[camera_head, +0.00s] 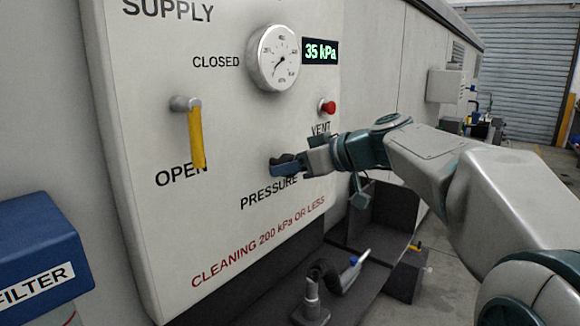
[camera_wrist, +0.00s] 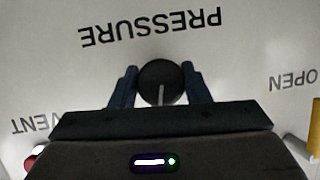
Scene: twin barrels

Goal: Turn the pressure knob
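The pressure knob (camera_wrist: 160,82) is round and black with a pale pointer line. In the wrist view, where the labels appear upside down, the line points toward the bottom. My gripper (camera_wrist: 160,84) has one finger on each side of the knob, and both fingers appear to touch it. In the head view my gripper (camera_head: 286,168) reaches the panel from the right, just above the word PRESSURE, and mostly hides the knob. The display (camera_head: 320,52) reads 35 kPa. The gauge (camera_head: 273,58) beside it has its needle pointing to the lower left.
A yellow supply lever (camera_head: 196,138) hangs down toward OPEN. A red vent button (camera_head: 327,106) sits above my gripper. Red panel text reads CLEANING 200 kPa OR LESS. A blue-topped filter box (camera_head: 40,258) stands at lower left. A hose nozzle (camera_head: 350,270) lies below the panel.

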